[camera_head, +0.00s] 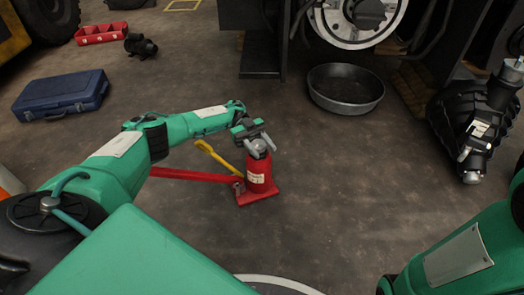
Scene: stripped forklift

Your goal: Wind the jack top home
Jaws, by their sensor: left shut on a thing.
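The red bottle jack (258,178) stands upright on the floor on its flat red base. It has a pale label, and a long red handle (190,174) runs from its foot to the left, partly hidden behind my left arm. The round grey jack top (259,147) sits at the upper end of the body. My left gripper (261,143) comes in from the left above the jack and is shut on the jack top, one finger on each side. My right arm shows at the lower right, but its gripper is out of view.
A yellow-handled item (215,155) is just left of the jack. A black drain pan (345,88) lies behind it, near the forklift's wheel hub (350,20). A blue case (62,95) and red tray (101,34) lie left. A black ribbed part (465,120) stands right.

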